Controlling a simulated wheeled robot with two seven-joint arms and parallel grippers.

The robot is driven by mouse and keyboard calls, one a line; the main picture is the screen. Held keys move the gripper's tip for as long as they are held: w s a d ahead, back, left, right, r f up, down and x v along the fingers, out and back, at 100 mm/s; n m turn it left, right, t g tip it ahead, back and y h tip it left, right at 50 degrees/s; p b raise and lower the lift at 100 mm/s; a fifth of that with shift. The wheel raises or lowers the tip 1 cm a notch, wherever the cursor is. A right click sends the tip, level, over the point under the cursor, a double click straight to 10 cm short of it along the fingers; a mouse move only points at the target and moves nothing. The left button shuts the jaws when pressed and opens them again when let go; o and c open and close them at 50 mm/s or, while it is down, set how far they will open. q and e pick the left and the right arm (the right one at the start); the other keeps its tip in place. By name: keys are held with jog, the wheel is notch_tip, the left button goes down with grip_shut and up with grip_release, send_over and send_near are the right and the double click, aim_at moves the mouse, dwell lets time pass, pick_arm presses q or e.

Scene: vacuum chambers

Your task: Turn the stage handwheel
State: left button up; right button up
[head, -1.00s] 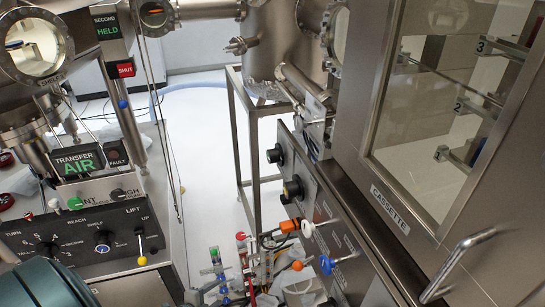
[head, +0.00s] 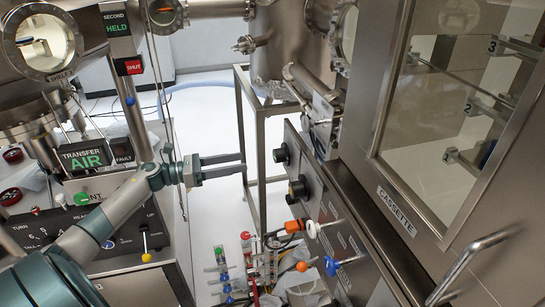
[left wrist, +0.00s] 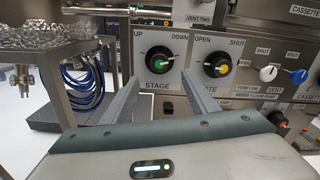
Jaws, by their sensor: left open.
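The stage handwheel is a dark round knob with a green centre (left wrist: 159,60), marked STAGE, UP and DOWN in the left wrist view. In the head view it appears to be the farther black knob (head: 281,153) on the slanted side panel. My left gripper (head: 244,162) is open and empty, its two fingers pointing right at that panel, with a gap before the knob. My right gripper is not in view.
A similar knob with a yellow centre (left wrist: 217,65), marked OPEN and SHUT, sits just right of it. White and blue levers lie farther along the panel. A metal frame stand (head: 240,110) stands behind the fingers. The cassette door handle (head: 468,262) juts out at lower right.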

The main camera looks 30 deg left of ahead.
aim_at(274, 156)
pick_arm(q)
jog(key=p+x, duration=0.4)
jog(key=x, duration=0.6)
jog(key=shift+w+d+r, duration=0.1)
jog(key=shift+w, duration=0.15)
jog(key=shift+p+x, duration=0.45)
jog(key=shift+x, duration=0.35)
jog(key=c, duration=0.9)
jog(key=shift+c, duration=0.7)
